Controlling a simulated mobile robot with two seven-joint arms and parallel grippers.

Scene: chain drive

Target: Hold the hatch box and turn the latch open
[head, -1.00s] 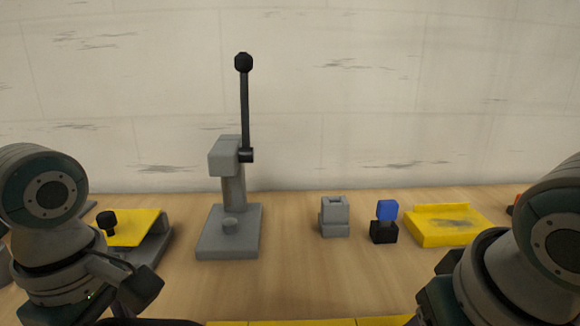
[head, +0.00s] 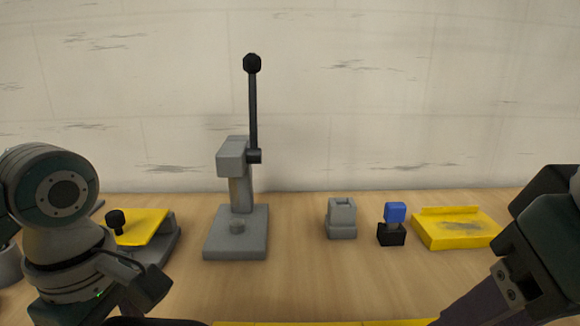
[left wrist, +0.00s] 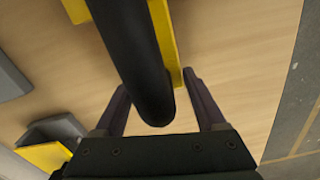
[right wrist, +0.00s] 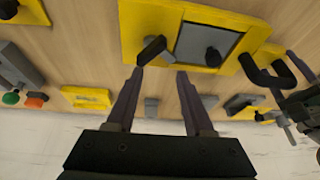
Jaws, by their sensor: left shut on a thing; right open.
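The yellow hatch box (right wrist: 135,38) shows in the right wrist view, with a grey door (right wrist: 205,45) bearing a black knob. A black latch lever (right wrist: 153,49) sits beside the door. A black U-shaped handle (right wrist: 262,74) is on the box's right side there. My left gripper (left wrist: 155,85) is shut on the thick black handle bar (left wrist: 130,45), which hides part of the yellow box behind it. My right gripper (right wrist: 160,72) is open and empty, its fingertips close to the latch lever; contact cannot be told. In the head view only the box's yellow edge (head: 320,323) shows.
A grey lever press (head: 236,220) stands at the back, its black lever upright. A grey block (head: 341,217), a blue-topped black piece (head: 395,213) and a yellow tray (head: 455,235) stand to its right. A yellow-topped grey stand (head: 143,226) is behind my left arm. Wooden table between is clear.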

